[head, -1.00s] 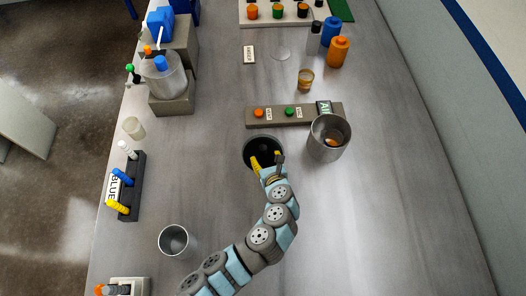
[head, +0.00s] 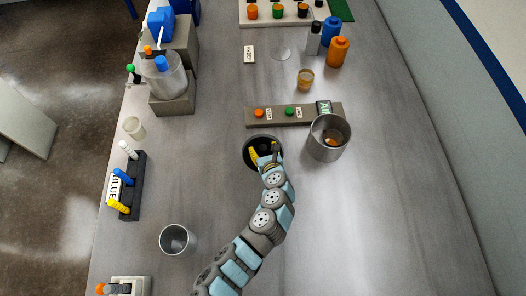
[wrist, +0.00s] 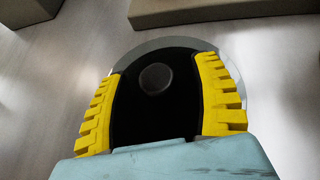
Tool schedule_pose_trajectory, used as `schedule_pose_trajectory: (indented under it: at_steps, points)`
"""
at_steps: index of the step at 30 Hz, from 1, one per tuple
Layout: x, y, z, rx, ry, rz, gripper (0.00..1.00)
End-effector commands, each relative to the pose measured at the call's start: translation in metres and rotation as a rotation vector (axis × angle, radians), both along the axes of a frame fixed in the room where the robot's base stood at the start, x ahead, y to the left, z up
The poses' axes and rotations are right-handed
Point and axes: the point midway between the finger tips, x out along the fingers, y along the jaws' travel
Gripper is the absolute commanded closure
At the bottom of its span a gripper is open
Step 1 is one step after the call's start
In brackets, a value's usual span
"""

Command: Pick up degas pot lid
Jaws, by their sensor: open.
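The dark round lid (head: 250,163) lies on the bench just left of the metal pot. In the wrist view the lid (wrist: 155,52) is black with a paler rim and a small round knob (wrist: 155,79) near its middle. My gripper (head: 265,151) is over the lid in the head view and covers part of it. In the wrist view my gripper (wrist: 161,72) is open, its yellow fingers on either side of the knob with gaps between. I cannot tell whether the fingertips touch the lid.
The metal pot (head: 317,148) stands close on the right. A grey block with orange and green buttons (head: 275,123) lies just behind the lid. An amber cup (head: 305,80) is farther back. A metal cup (head: 163,247) and tube rack (head: 137,178) are left. The right bench is clear.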

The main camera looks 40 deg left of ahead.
Motion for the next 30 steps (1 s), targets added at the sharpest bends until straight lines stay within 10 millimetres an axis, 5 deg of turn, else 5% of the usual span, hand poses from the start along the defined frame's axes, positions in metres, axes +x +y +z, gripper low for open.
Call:
schedule_pose_trajectory:
  at_steps: [3, 10, 23, 30]
  points:
    - [0.000, 0.000, 0.000, 0.000, 0.000, 0.000, 0.39]
    - [0.000, 0.000, 0.000, -0.001, 0.001, 0.001, 1.00]
    - [-0.001, 0.000, 0.000, 0.000, 0.001, 0.002, 1.00]
    - [0.000, -0.001, 0.019, 0.002, -0.001, -0.001, 1.00]
